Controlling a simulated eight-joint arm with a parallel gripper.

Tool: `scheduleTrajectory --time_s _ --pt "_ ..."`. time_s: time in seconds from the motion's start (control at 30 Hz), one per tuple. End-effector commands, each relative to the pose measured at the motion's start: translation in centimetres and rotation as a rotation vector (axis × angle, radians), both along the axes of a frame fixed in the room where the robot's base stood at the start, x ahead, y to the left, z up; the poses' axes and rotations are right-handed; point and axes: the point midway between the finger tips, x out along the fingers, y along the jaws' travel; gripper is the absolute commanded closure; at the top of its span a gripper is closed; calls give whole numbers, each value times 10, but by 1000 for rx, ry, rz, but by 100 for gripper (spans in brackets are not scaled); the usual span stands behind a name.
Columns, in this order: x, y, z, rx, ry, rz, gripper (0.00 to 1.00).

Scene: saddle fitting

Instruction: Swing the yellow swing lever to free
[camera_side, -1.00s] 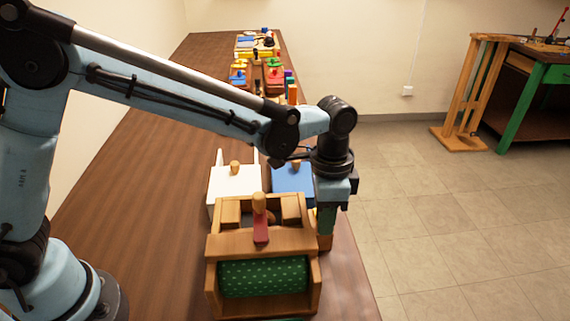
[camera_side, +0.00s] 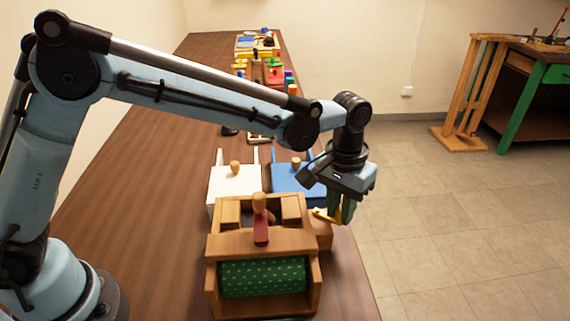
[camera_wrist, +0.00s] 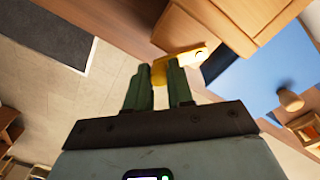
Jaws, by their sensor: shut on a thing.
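The yellow swing lever (camera_side: 322,214) sticks out from the right side of the wooden fixture (camera_side: 262,241), near its back corner. My gripper (camera_side: 341,218) points down beside that corner, its green fingers at the lever's outer end. In the wrist view the yellow lever (camera_wrist: 180,61) runs across the tips of the two green fingers of my gripper (camera_wrist: 164,78). The fingers are closed on the lever's end. The exact contact between the tips is partly hidden.
A white box (camera_side: 233,185) and a blue box (camera_side: 291,180) with wooden knobs stand behind the fixture. A red lever (camera_side: 261,229) with a wooden knob stands on the fixture. The table's right edge is close, with open floor (camera_side: 440,230) beyond.

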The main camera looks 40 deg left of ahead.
Motion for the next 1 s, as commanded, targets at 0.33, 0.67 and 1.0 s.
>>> scheduleTrajectory --time_s 0.33,0.67,1.0 --pt "6 0 0 -3 -1 134 100" --pt "8 0 0 -3 -2 158 100" --pt "8 1 0 -3 -3 156 58"
